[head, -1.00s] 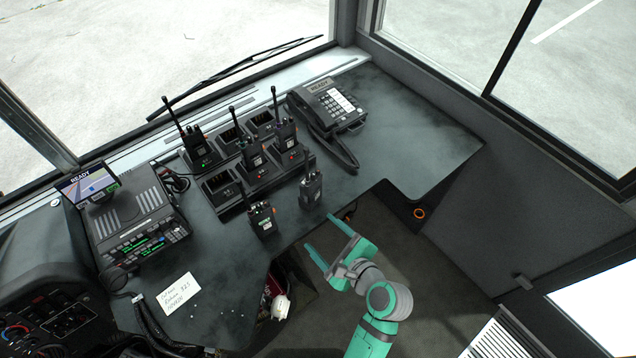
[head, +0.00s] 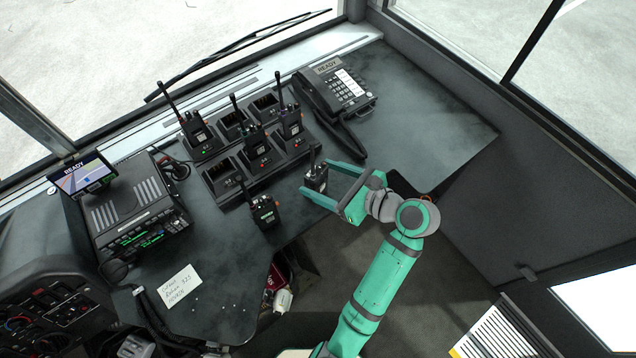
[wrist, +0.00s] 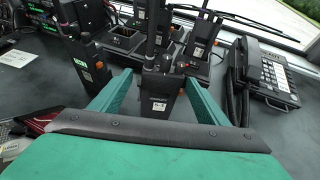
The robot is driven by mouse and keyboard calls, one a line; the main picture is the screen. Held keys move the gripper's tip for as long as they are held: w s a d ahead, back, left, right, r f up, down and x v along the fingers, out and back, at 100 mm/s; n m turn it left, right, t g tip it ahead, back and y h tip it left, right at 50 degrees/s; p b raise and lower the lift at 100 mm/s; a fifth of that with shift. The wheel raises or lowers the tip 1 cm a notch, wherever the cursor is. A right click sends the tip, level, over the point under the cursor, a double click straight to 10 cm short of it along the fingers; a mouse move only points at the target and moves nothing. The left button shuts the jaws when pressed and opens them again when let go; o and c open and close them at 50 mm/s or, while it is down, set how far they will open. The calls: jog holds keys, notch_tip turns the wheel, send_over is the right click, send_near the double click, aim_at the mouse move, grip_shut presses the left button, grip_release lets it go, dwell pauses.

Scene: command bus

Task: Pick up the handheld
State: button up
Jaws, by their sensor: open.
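A dark grey handheld radio (head: 316,178) with a short antenna stands upright near the front edge of the dashboard. My gripper (head: 318,180) is open, with its two green fingers reaching around this handheld's sides. In the wrist view the handheld (wrist: 157,100) stands between the open fingers (wrist: 160,98), nearer their far ends, and they look apart from it. A second handheld (head: 264,212) with an orange button stands loose just to its left, outside the fingers; it also shows in the wrist view (wrist: 88,66).
Behind is a charger rack (head: 231,192) with several docked radios and some empty slots. A desk phone (head: 340,90) with a handset is at the back right. A radio console (head: 135,220) and a paper note (head: 178,285) are at left. The dashboard at right is clear.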

aim_at(308, 169)
jog(key=x, duration=0.5)
jog(key=shift+w+a, duration=0.25)
jog(key=shift+a, duration=0.05)
jog(key=shift+c, duration=0.4)
jog(key=shift+w+r, duration=0.1)
jog(key=c, duration=1.1)
jog(key=shift+r, duration=0.45)
jog(key=r, duration=0.2)
jog(key=shift+d+r, duration=0.25)
jog(key=shift+r, duration=0.1)
jog(key=w+r+v, duration=0.1)
jog(key=r+v, duration=0.2)
jog(key=v, duration=1.3)
